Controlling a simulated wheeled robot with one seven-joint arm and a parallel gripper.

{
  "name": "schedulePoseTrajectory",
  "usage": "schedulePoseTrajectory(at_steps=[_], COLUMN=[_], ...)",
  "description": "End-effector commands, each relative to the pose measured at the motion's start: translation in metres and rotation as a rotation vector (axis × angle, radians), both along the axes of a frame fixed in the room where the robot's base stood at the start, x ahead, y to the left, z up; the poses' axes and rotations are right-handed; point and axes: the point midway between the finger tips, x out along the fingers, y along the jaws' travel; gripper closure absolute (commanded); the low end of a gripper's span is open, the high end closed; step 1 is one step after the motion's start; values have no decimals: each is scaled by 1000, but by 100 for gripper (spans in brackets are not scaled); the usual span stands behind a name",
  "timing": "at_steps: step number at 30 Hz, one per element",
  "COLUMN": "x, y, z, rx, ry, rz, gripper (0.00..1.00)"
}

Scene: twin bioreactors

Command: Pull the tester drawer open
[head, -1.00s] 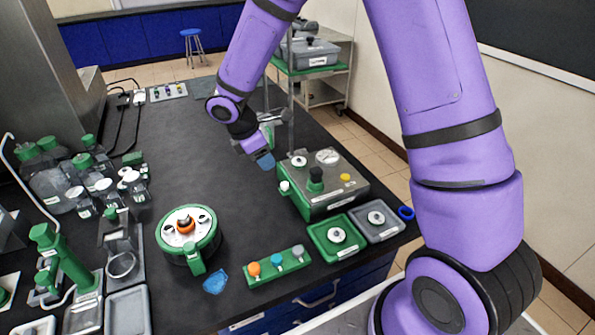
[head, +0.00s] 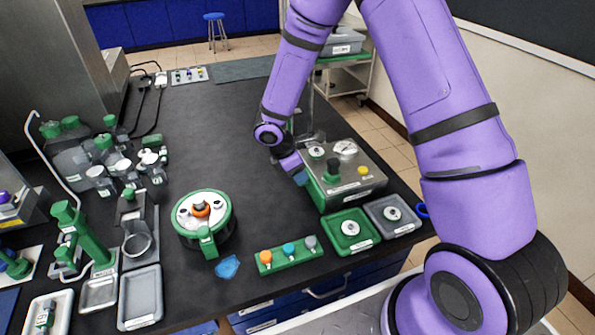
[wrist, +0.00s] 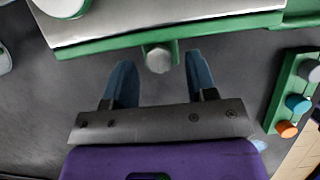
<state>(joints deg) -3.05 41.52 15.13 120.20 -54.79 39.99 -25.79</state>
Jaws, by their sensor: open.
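The tester (head: 365,195) is a metal-topped box with green trim on the right of the dark bench. In the wrist view its green-edged side (wrist: 100,43) runs across the top, with a pale grey faceted drawer knob (wrist: 158,59) sticking out. My gripper (head: 302,180) is at the tester's left side in the head view. It also shows in the wrist view (wrist: 160,65), its two blue fingers apart with the knob between their tips. I see a gap on each side of the knob. The drawer looks shut. The head view hides the knob behind my gripper.
A green strip with coloured knobs (head: 290,257), a green tray (head: 338,245) and a grey tray (head: 404,228) lie in front of the tester. A round green-rimmed device (head: 190,232) stands to the left. The bench left of my gripper is bare.

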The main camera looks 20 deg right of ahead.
Motion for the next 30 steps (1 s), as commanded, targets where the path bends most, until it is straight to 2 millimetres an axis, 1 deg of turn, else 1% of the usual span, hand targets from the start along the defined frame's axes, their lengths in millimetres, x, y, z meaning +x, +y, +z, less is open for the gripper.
schedulePoseTrajectory(at_steps=[3, 10, 11, 12, 14, 15, 17, 18, 23, 26, 30], x=[0, 0, 0, 0, 0, 0, 0, 0, 0, 1, 1], y=[-1, -1, -1, -1, -1, -1, -1, -1, 3, 18, 52], z=[-3, -4, -4, -3, -3, -3, -3, -3, -3, -3, -3], rx=[1, 1, 1, 1, 1, 1, 1, 1, 1, 1, 2], ry=[-1, -1, -1, -1, -1, -1, -1, -1, -1, -3, -3], rz=[0, 0, -1, 0, 0, 0, 0, 0, 0, 4, 7], gripper=[48, 48, 53, 62, 76, 85, 99, 100, 100, 100, 100])
